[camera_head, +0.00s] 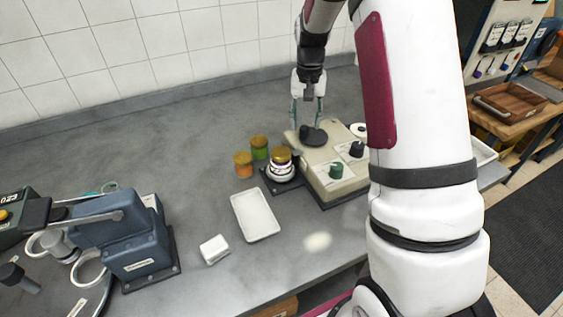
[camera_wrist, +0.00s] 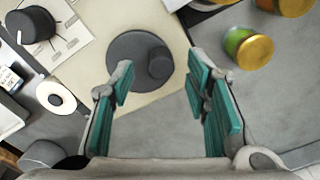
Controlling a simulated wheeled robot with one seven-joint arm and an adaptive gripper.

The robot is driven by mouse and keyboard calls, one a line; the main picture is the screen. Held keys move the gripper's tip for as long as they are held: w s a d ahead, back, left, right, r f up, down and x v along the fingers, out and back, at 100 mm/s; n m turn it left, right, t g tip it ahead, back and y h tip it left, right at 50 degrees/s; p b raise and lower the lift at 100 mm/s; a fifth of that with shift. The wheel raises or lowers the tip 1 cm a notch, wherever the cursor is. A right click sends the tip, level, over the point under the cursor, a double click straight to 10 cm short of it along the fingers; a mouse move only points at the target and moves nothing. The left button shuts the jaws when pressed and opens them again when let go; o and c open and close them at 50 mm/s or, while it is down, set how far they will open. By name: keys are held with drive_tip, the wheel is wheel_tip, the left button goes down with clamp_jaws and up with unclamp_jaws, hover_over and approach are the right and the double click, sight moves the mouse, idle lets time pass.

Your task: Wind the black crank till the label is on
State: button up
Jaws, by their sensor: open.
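The black crank (camera_head: 313,137) is a round disc with a small upright knob, on top of a beige labelling machine (camera_head: 330,187). In the wrist view the crank disc (camera_wrist: 128,62) lies ahead between the fingers, its knob (camera_wrist: 161,67) on the right side. My gripper (camera_head: 307,122) is open above the crank, fingers pointing down; the wrist view shows its teal pads (camera_wrist: 162,66) spread either side of the knob, with nothing held. A gold-lidded jar (camera_head: 281,169) with a pale body sits on the dark base at the machine's left. I cannot tell whether its label is on.
A green jar (camera_head: 259,149) and an orange jar (camera_head: 243,166) stand left of the machine. A white tray (camera_head: 256,217) and small white box (camera_head: 214,249) lie in front. A blue-grey device (camera_head: 120,238) stands at left. The counter behind the jars is clear.

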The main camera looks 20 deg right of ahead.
drive_tip(key=shift+r+p, duration=0.5)
drive_tip(key=shift+r, duration=1.6)
drive_tip(key=s+a+r+n+t, duration=0.3)
drive_tip(key=s+a+r, duration=0.7)
drive_tip(key=s+r, duration=0.4)
drive_tip(key=s+a+r+n+t, duration=0.1)
drive_tip(key=s+a, duration=0.1)
drive_tip(key=s, duration=0.6)
drive_tip(key=s+a+n+t, duration=0.1)
drive_tip(key=s+a+n, duration=0.1)
drive_tip(key=s, duration=0.6)
drive_tip(key=shift+s+a+r, duration=0.35)
drive_tip(key=shift+a, duration=0.35)
